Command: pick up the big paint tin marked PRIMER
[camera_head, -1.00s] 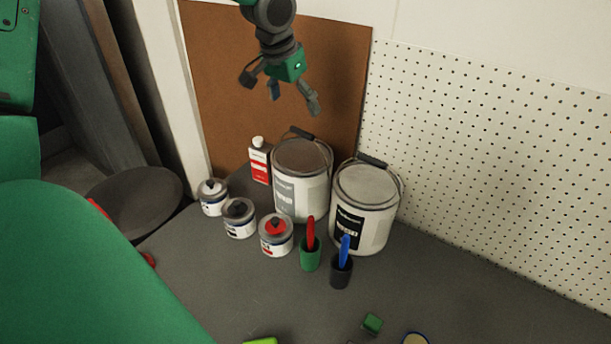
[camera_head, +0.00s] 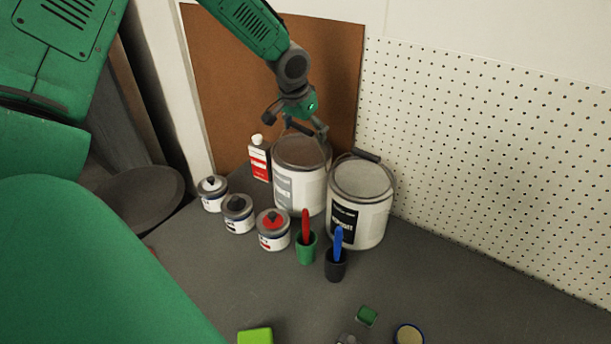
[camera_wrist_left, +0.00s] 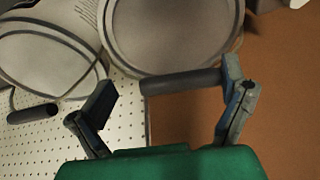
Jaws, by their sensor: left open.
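Two big paint tins stand side by side at the back of the bench. The left tin (camera_head: 298,190) has a grey label, and the right tin (camera_head: 359,210) has a black one. The lettering is too small for me to tell surely which says PRIMER. My left gripper (camera_head: 303,130) is open just above the left tin, at its raised handle (camera_head: 299,127). In the left wrist view, the dark handle grip (camera_wrist_left: 180,82) lies between the open fingers (camera_wrist_left: 168,78), touching or very near the right-hand one. My right gripper is not in view.
A red-and-white bottle (camera_head: 260,160) stands left of the tins. Several small tins (camera_head: 273,232) and two cups with red (camera_head: 306,245) and blue (camera_head: 336,265) handles stand in front. A pegboard (camera_head: 480,160) closes the right side. The front right bench is mostly clear.

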